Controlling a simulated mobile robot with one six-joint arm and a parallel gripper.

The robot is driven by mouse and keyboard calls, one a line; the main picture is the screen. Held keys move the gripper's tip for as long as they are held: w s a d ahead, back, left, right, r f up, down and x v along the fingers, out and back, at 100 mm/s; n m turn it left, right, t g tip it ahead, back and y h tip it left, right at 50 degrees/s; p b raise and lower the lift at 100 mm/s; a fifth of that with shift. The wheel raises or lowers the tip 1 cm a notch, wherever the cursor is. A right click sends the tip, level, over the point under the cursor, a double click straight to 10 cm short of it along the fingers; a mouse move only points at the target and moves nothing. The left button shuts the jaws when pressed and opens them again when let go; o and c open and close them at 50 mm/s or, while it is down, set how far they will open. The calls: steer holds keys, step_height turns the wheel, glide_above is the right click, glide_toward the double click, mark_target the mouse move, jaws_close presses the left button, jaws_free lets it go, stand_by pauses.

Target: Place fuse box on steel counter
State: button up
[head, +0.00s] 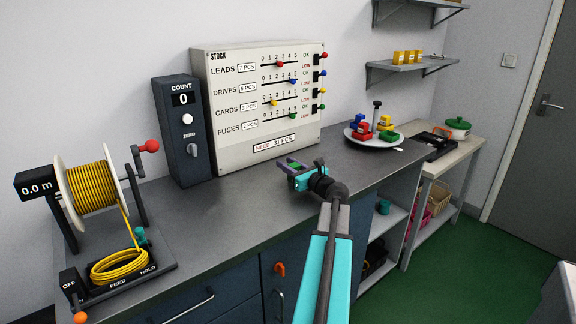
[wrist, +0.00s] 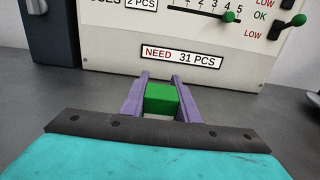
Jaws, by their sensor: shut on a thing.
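The fuse box (wrist: 161,98), a small green block, is held between the two purple fingers of my gripper (wrist: 160,92) in the wrist view. In the head view my gripper (head: 295,166) is over the steel counter (head: 240,210), in front of the stock board, and a bit of green shows between its fingers. The counter is a grey metal top along the wall. I cannot tell whether the fuse box touches the counter or is a little above it.
The stock board (head: 225,135) and the count box (head: 178,130) stand along the wall behind. A cable reel (head: 90,190) is at the left. A round tray (head: 352,142) with several coloured blocks is at the right. The counter's middle is clear.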

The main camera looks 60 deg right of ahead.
steer(key=shift+f, duration=0.1)
steer(key=o, duration=1.1)
steer(key=shift+c, duration=0.2)
steer(key=v, duration=1.2)
steer(key=shift+a+b, duration=0.1)
steer(key=shift+b, duration=0.25)
